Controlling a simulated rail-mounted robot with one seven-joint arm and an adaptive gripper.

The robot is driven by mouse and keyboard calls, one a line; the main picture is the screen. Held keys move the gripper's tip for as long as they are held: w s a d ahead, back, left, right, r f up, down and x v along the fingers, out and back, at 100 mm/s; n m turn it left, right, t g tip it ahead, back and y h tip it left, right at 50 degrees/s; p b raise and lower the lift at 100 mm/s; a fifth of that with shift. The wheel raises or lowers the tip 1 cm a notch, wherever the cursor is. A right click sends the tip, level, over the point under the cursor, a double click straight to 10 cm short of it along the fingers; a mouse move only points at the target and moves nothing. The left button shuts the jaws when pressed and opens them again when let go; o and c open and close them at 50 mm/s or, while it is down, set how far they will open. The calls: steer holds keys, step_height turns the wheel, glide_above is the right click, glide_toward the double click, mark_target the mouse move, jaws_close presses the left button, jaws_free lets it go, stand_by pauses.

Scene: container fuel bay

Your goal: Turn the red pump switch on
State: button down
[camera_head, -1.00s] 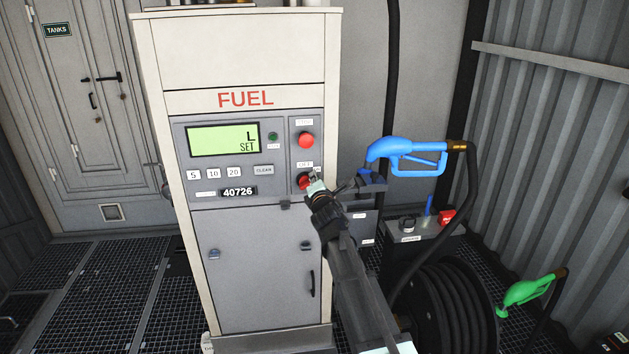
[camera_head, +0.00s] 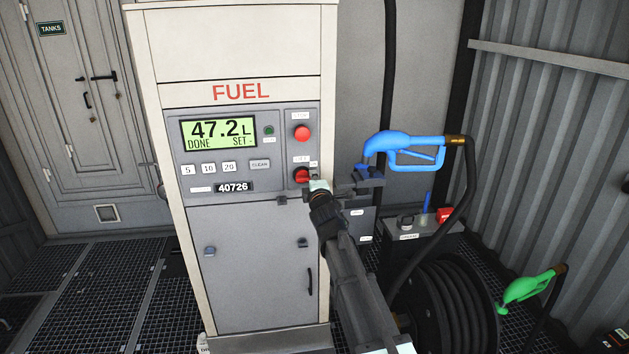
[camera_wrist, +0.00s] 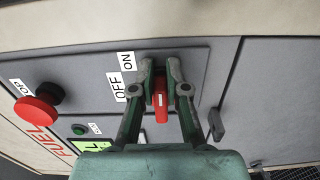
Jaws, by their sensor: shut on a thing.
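The red pump switch (camera_head: 301,175) sits on the grey control panel of the fuel pump, below the round red stop button (camera_head: 302,133). It also shows in the wrist view (camera_wrist: 161,106), as a red handle with a white mark. My gripper (camera_wrist: 160,78) has its two green fingers on either side of the handle and is shut on it. In the head view, my gripper (camera_head: 317,187) comes in from the lower right. The OFF label (camera_wrist: 118,88) and ON label (camera_wrist: 127,61) are beside the switch.
The display (camera_head: 218,133) reads 47.2 L, DONE and SET. Number keys and a CLEAR key are below it. A blue nozzle (camera_head: 410,150) hangs right of the pump. A black hose reel (camera_head: 440,305) and a green nozzle (camera_head: 525,288) are at lower right.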

steer(key=shift+s+a+f, duration=0.1)
steer(key=shift+a, duration=0.15)
steer(key=c, duration=1.2)
jaws_free()
steer(key=shift+a, duration=0.1)
steer(key=shift+o, duration=0.2)
steer(key=shift+a, duration=0.15)
steer(key=shift+d, duration=0.25)
steer(key=shift+s, duration=0.2)
steer(key=v, duration=1.1)
steer(key=shift+s, duration=0.25)
